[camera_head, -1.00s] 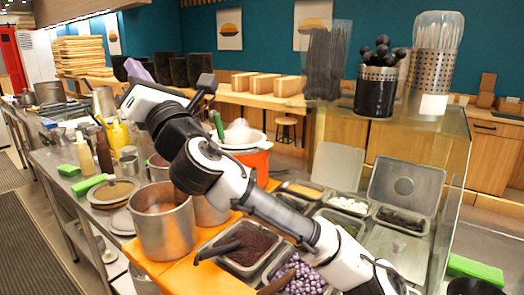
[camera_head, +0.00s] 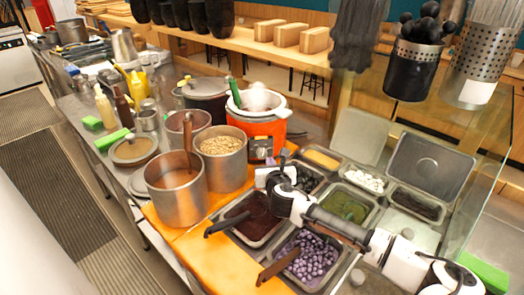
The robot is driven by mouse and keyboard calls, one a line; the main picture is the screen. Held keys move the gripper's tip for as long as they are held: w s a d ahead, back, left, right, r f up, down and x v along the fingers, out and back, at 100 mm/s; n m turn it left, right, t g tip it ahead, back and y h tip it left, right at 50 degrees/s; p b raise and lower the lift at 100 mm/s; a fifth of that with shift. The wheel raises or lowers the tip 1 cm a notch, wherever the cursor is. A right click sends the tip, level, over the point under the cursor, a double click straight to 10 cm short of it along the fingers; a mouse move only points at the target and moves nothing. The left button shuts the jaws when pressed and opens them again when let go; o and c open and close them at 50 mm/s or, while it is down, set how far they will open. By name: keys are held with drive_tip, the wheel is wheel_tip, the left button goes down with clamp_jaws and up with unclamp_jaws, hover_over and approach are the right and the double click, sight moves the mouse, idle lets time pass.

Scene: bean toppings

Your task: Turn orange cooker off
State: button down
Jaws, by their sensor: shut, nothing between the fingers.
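The orange cooker (camera_head: 270,128) stands behind the steel pots, with a white pot and lid on top and a green handle at its left rim. Its dark control panel with a knob (camera_head: 261,148) faces the front. My arm comes in from the lower right. My gripper (camera_head: 263,172) is shut and empty, just below and in front of the panel. The fingertips are small here, and I cannot tell whether they touch the cooker. I cannot read the knob's position.
Steel pots of beans (camera_head: 221,146) and brown liquid (camera_head: 176,190) stand left of my gripper. Topping trays (camera_head: 305,258) with protruding handles lie under my arm. A glass screen (camera_head: 485,170) stands at the right. Bottles (camera_head: 105,108) stand at the left.

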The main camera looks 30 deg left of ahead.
drive_tip(key=shift+w+a, duration=2.3)
drive_tip(key=shift+w, duration=0.25)
drive_tip(key=shift+s+f+b, duration=0.1)
drive_tip(key=shift+f+b, duration=0.2)
drive_tip(key=shift+s+a+r+p, duration=0.1)
drive_tip(key=shift+s+a+p, duration=0.2)
drive_tip(key=shift+p, duration=0.1)
drive_tip(key=shift+s+a+p, duration=0.2)
drive_tip(key=shift+a+p, duration=0.05)
drive_tip(key=shift+p, duration=0.1)
drive_tip(key=shift+s+a+p, duration=0.25)
drive_tip(key=shift+p, duration=0.05)
drive_tip(key=shift+s+a, duration=0.1)
drive_tip(key=shift+a, duration=0.05)
drive_tip(key=shift+a+r, duration=0.1)
drive_tip(key=shift+r, duration=0.1)
drive_tip(key=s+d, duration=0.4)
drive_tip(key=shift+s, duration=0.35)
